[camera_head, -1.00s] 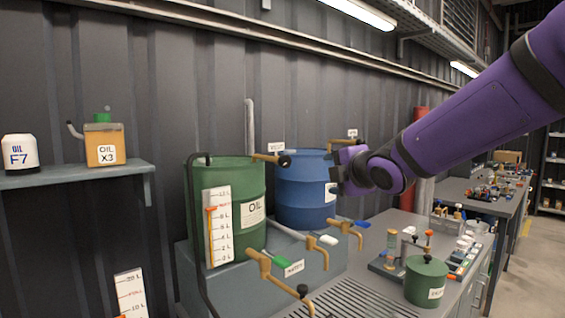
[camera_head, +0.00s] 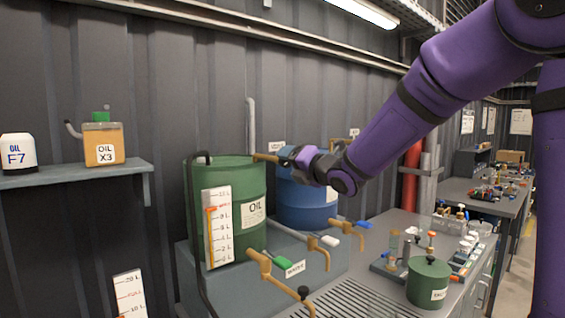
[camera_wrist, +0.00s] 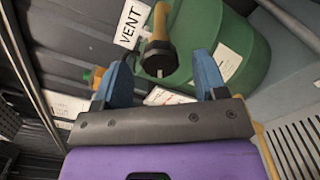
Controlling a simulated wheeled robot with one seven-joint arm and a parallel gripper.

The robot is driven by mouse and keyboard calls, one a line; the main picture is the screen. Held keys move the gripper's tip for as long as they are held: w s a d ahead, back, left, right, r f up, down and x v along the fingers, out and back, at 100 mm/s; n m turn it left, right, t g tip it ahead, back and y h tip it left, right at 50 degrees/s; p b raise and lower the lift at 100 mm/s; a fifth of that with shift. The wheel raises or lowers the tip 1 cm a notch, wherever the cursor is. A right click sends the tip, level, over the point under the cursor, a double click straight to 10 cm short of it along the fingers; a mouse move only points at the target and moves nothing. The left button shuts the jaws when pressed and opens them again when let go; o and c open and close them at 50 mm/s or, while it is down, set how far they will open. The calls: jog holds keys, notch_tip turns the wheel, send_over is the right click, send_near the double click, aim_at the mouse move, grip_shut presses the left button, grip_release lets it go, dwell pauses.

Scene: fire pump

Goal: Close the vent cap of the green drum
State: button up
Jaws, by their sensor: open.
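The green drum (camera_head: 240,205), marked OIL, stands on a grey plinth. A brass vent pipe (camera_head: 266,157) sticks out to the right from its top; my gripper (camera_head: 291,160) is at the pipe's end and partly covers the dark cap there. In the wrist view the pipe (camera_wrist: 161,18) hangs beside a VENT label (camera_wrist: 133,22). The dark round cap (camera_wrist: 156,58), with a pale slot, lies between my two blue fingertips (camera_wrist: 163,72), with visible gaps on both sides. My gripper is open and holds nothing. I cannot tell how far the cap is turned.
A blue drum (camera_head: 308,208) stands close behind my gripper to the right. Brass taps (camera_head: 262,264) with coloured handles stick out below. A small green pot (camera_head: 428,281) and loose parts are on the bench. A shelf (camera_head: 80,178) with oil containers is at the left.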

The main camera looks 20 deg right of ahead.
aim_at(288, 162)
jog(key=shift+x, duration=1.9)
jog(key=shift+c, duration=0.3)
jog(key=c, duration=0.9)
